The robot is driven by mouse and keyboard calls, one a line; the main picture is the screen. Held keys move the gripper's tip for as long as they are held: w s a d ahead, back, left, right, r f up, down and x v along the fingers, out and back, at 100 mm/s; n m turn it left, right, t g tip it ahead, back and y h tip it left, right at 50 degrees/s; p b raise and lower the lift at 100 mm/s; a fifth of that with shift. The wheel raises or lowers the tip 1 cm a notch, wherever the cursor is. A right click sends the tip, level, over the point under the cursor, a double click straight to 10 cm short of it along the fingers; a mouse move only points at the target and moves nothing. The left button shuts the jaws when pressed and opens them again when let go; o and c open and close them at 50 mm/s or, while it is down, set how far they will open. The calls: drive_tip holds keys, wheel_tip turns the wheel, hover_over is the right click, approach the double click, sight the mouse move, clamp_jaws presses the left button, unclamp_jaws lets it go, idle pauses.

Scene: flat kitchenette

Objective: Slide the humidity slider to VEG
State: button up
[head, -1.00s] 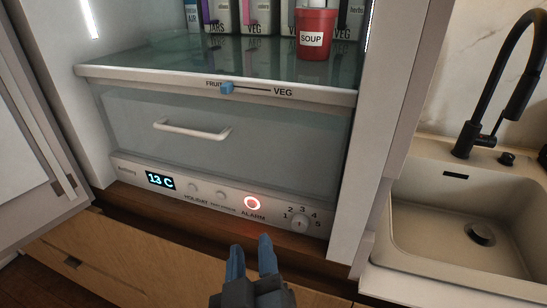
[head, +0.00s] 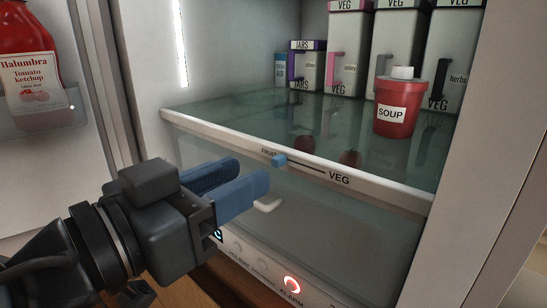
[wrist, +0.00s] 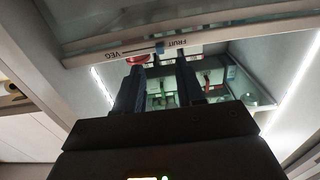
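The humidity slider (head: 279,160) is a small blue knob on the white front rail of the fridge shelf. It sits at the FRUIT end of a dark slot, and the VEG label (head: 339,178) is at the slot's right end. The slider also shows in the wrist view (wrist: 160,47), beside the FRUIT lettering. My gripper (head: 250,182) has blue fingers and is in front of the rail, left of and a little below the slider in the head view. Its two fingers are apart with nothing between them. No contact with the slider is visible.
A red SOUP pot (head: 397,108) and several labelled containers (head: 350,50) stand on the glass shelf. A drawer handle (head: 268,203) lies below the rail. A lit ALARM button (head: 292,284) is on the lower panel. A ketchup bottle (head: 30,70) sits in the door at left.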

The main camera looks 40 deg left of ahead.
sight(274, 160)
drive_tip(key=shift+w+d+p, duration=0.15)
drive_tip(key=shift+w+p, duration=0.45)
drive_tip(key=shift+w, duration=2)
drive_tip(key=shift+c, duration=0.4)
clamp_jaws()
